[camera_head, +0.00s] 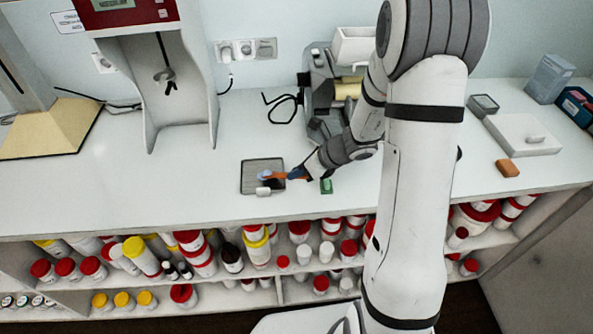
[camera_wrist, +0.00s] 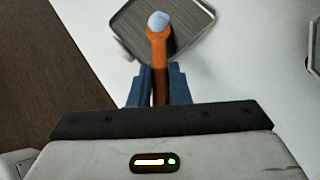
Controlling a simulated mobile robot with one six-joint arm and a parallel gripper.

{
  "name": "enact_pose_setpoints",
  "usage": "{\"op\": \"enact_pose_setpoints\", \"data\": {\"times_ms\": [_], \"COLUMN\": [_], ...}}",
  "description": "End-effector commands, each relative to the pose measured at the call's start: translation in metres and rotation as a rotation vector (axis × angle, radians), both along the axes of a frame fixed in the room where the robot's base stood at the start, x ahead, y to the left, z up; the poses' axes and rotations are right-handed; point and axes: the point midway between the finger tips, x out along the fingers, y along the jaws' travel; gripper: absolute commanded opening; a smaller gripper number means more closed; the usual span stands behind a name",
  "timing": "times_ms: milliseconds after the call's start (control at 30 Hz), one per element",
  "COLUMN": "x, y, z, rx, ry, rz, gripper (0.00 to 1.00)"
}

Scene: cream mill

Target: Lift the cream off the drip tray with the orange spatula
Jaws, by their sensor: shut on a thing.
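The drip tray (camera_head: 250,184) is a dark, ribbed square on the white counter, and it shows at the top of the wrist view (camera_wrist: 195,40). My gripper (camera_head: 297,173) is shut on the orange spatula (camera_wrist: 158,50), between its blue fingers (camera_wrist: 159,82) in the wrist view. The spatula (camera_head: 279,176) reaches left over the tray. A pale bluish-white blob of cream (camera_wrist: 158,20) sits at the spatula's far end; it also shows in the head view (camera_head: 264,174). I cannot tell whether the cream still touches the tray. The fingers hide the spatula's grip end.
A small white piece (camera_head: 263,191) is at the tray's front edge. A green block (camera_head: 326,187) lies right of the tray. A grey machine (camera_head: 322,120) stands behind. The counter left of the tray is clear. Shelves with bottles lie below the front edge.

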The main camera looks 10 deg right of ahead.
Motion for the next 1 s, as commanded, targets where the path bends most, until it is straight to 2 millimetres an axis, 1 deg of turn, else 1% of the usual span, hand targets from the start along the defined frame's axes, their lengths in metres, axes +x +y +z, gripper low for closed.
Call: {"op": "enact_pose_setpoints", "data": {"times_ms": [333, 467, 1000], "x": [-0.001, -0.001, 0.000], "y": [0.000, 0.000, 0.000], "z": [-0.001, 0.001, 0.040], "rx": [-0.001, -0.002, -0.001], "ry": [0.003, 0.002, 0.000], "rz": [0.001, 0.000, -0.001], "gripper": [0.00, 0.00, 0.00]}}
